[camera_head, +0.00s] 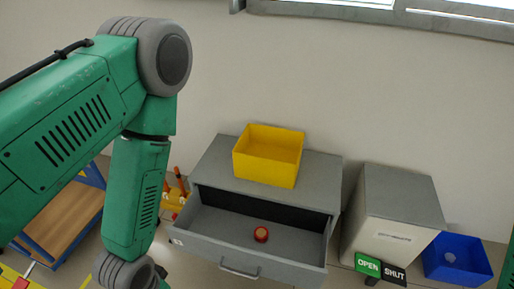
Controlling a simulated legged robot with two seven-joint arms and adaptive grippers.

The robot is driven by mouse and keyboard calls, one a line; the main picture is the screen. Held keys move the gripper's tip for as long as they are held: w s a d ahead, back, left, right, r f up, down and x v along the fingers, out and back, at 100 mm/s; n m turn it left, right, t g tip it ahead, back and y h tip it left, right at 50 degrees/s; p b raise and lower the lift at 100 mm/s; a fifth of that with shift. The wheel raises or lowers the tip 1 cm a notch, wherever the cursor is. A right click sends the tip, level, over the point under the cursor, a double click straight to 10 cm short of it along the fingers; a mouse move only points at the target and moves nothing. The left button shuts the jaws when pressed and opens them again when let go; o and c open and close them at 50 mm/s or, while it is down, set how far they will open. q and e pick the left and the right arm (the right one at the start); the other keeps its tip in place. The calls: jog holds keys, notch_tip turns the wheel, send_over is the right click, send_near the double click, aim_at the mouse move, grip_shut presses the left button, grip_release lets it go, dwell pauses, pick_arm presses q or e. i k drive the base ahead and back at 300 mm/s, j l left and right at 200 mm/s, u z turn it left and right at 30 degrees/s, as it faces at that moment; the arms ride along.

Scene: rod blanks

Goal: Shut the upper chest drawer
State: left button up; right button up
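The grey chest (318,170) stands against the wall in the middle of the view. Its upper drawer (200,248) is pulled out towards me, with a bar handle (240,269) on its front. A small red round object (261,234) lies inside the open drawer. My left arm comes in from the left and bends down, left of the drawer. Its wrist reaches the bottom edge and the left gripper is out of the picture. My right gripper is not in view either.
A yellow open bin (268,170) stands on the chest top. To the right are a grey-white box (392,215), a green OPEN sign (367,264), a dark SHUT sign (394,272) and a blue bin (458,240). A blue-framed wooden surface (62,220) is at left.

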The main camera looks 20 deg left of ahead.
aim_at(293, 256)
jog(key=u, duration=0.9)
jog(key=i+j+z, duration=0.1)
jog(key=j, duration=0.2)
jog(key=i+j+z, duration=0.1)
jog(key=j, duration=0.25)
jog(key=i+j+z, duration=0.15)
jog(key=i+j, duration=0.1)
jog(key=j, duration=0.1)
